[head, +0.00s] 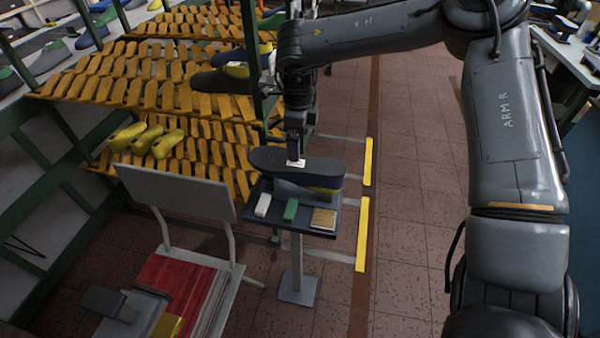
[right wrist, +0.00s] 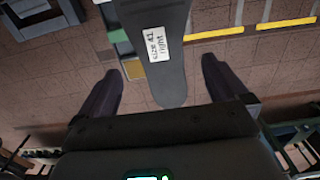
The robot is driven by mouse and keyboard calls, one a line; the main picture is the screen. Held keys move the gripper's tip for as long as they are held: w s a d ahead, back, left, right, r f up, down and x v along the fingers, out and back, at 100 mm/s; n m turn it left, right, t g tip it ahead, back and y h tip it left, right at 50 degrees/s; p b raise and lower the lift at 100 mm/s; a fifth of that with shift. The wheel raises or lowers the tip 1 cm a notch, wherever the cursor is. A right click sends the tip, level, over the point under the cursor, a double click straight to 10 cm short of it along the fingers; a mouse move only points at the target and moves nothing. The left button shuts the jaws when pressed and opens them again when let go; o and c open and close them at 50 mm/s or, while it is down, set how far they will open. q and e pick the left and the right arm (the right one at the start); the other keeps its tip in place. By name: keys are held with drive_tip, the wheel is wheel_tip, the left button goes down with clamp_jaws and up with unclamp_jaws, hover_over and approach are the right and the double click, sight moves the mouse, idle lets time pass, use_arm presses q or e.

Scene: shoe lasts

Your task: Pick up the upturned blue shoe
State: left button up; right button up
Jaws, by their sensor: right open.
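The upturned shoe (head: 265,158) lies sole up on top of a small pedestal stand (head: 285,228). Its sole is dark grey, and little of its side shows. In the right wrist view the sole (right wrist: 172,80) runs down between my fingers, with a white label (right wrist: 156,49) reading "size 41 right". My right gripper (head: 294,158) points down over the middle of the shoe in the head view. In the right wrist view the gripper (right wrist: 158,68) is open, one finger on each side of the sole, with gaps and no visible contact. My left gripper is out of view.
White (head: 263,205), green (head: 290,210) and yellow gridded (head: 324,218) blocks lie on the stand's front. A grey chair-like frame (head: 180,192) stands at left front. A rack of yellow slatted shelves (head: 150,90) is behind left. The tiled floor (head: 410,240) at right is clear.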

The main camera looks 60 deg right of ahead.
sight(300, 162)
wheel_tip(300, 162, down, 4)
drive_tip(key=shift+s+r+b, duration=0.1)
drive_tip(key=shift+r+b, duration=0.1)
drive_tip(key=shift+b, duration=0.15)
drive_tip(key=shift+f, duration=0.35)
drive_tip(key=f, duration=0.2)
drive_tip(key=f+b, duration=0.1)
drive_tip(key=f, duration=0.1)
drive_tip(key=shift+s+f, duration=0.2)
drive_tip(key=shift+f, duration=0.2)
drive_tip(key=shift+r, duration=0.1)
drive_tip(key=c, duration=1.6)
